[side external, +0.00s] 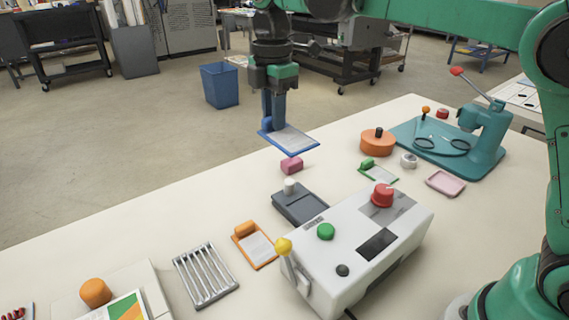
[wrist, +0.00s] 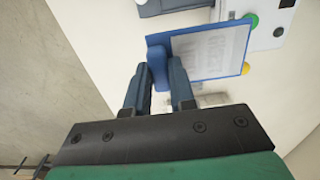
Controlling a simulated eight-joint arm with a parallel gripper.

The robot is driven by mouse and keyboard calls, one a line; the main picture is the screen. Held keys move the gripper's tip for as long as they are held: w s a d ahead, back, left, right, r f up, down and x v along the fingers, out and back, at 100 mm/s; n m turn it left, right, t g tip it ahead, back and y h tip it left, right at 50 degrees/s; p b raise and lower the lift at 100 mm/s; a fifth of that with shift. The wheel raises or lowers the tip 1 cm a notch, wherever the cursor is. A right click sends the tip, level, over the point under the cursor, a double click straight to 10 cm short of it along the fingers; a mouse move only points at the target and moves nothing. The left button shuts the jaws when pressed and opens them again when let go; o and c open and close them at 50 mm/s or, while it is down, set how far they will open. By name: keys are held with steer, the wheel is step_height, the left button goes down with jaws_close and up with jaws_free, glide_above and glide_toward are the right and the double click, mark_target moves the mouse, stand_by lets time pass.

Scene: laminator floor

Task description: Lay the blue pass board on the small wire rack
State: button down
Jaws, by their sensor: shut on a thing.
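The blue pass board (side external: 292,138) has a white sheet on its face and a raised blue grip block at one end. My gripper (side external: 273,122) is shut on that block and holds the board above the far edge of the white table. In the wrist view the board (wrist: 215,50) extends to the right, and its block (wrist: 158,66) is between the two fingers of my gripper (wrist: 157,88). The small wire rack (side external: 205,276) lies empty on the table at the front left in the side view, well apart from the board. I cannot pick it out clearly in the wrist view.
The white machine (side external: 358,248) with red, green and yellow knobs stands right of the rack. An orange board (side external: 254,246) lies between them. A dark grey device (side external: 299,203), pink block (side external: 291,165), orange round tub (side external: 377,142) and teal press (side external: 470,140) are also on the table.

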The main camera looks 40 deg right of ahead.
steer(key=w+a+f, duration=0.1)
steer(key=a+f, duration=0.3)
steer(key=a, duration=0.4)
glide_above(194, 255)
step_height(194, 255, down, 6)
step_height(194, 255, down, 7)
steer(key=shift+f, duration=0.4)
steer(key=shift+f, duration=0.1)
steer(key=c, duration=0.7)
jaws_free()
steer(key=shift+c, duration=0.2)
